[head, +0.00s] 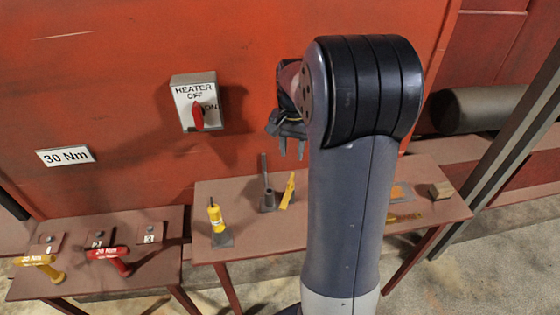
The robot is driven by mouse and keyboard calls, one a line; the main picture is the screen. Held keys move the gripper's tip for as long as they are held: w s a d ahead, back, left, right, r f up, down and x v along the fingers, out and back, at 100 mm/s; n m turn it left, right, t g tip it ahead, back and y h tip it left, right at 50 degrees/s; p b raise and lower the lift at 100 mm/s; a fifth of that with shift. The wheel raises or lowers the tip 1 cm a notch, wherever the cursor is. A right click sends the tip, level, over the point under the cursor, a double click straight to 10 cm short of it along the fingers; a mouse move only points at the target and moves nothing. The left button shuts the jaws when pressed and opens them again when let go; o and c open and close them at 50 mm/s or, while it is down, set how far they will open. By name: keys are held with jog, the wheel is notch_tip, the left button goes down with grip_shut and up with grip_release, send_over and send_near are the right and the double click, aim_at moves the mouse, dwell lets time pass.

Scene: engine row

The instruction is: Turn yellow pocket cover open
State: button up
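No yellow pocket cover can be made out for certain. A thin yellow upright piece (287,190) stands tilted on the right-hand table, beside a grey upright rod on a dark base (267,199). A flat yellow piece (405,217) lies farther right on the same table, partly hidden by my arm. My gripper (291,149) hangs above the table near the red wall, pointing down. Its two fingers are apart with nothing seen between them, so it looks open. It is above the thin yellow piece and not touching it.
A yellow-handled tool (215,216) stands in a dark base on the right-hand table (250,247). A wooden block (441,191) is at its right end. The left table (150,275) holds yellow (42,265) and red (108,257) torque tools. A heater switch (196,102) is on the wall.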

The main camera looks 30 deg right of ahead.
aim_at(291, 178)
notch_tip(291, 178, down, 11)
jog(key=shift+d+r+p, duration=0.1)
jog(key=shift+r+p, duration=0.05)
jog(key=shift+p, duration=0.25)
grip_shut()
dwell(0.6)
